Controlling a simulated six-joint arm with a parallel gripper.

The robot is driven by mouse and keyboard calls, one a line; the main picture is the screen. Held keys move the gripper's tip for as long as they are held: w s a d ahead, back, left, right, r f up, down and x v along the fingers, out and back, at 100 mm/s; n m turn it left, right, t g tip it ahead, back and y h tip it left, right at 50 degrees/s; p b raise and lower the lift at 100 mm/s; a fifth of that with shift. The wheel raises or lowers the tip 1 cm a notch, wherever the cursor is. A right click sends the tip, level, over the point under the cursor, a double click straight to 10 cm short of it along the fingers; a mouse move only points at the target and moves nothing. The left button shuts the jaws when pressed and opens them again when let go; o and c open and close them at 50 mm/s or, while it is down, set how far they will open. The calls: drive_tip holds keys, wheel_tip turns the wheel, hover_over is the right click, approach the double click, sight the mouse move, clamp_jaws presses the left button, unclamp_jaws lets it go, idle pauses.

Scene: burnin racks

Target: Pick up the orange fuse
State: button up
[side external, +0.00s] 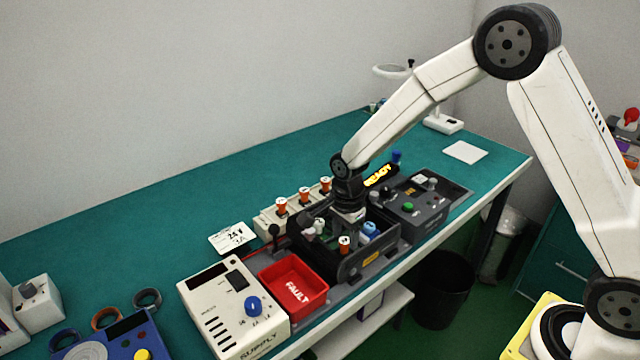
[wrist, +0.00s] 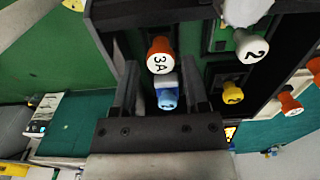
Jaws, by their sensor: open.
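In the wrist view an orange fuse (wrist: 160,52) with a white cap marked 3A stands just beyond the fingertips, in the dark rack (wrist: 100,14). My gripper (wrist: 161,78) is open, with one finger on each side of the picture's middle. A blue fuse (wrist: 167,97) shows between the fingers; I cannot tell its depth relative to them. In the side view my gripper (side external: 348,213) points down over the black rack (side external: 385,248). An orange fuse (side external: 344,243) stands at its front left and a blue one (side external: 370,230) to its right. The fingertips are hard to make out there.
Orange fuses (side external: 304,195) stand in a row on the beige rack behind. A white fuse (wrist: 248,46) and a yellow fuse (wrist: 232,91) are near in the wrist view. A red FAULT bin (side external: 293,285), a supply unit (side external: 232,310) and a control panel (side external: 412,208) flank the rack.

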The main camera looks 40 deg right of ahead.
sight(345, 240)
drive_tip(key=shift+f, duration=1.65)
clamp_jaws()
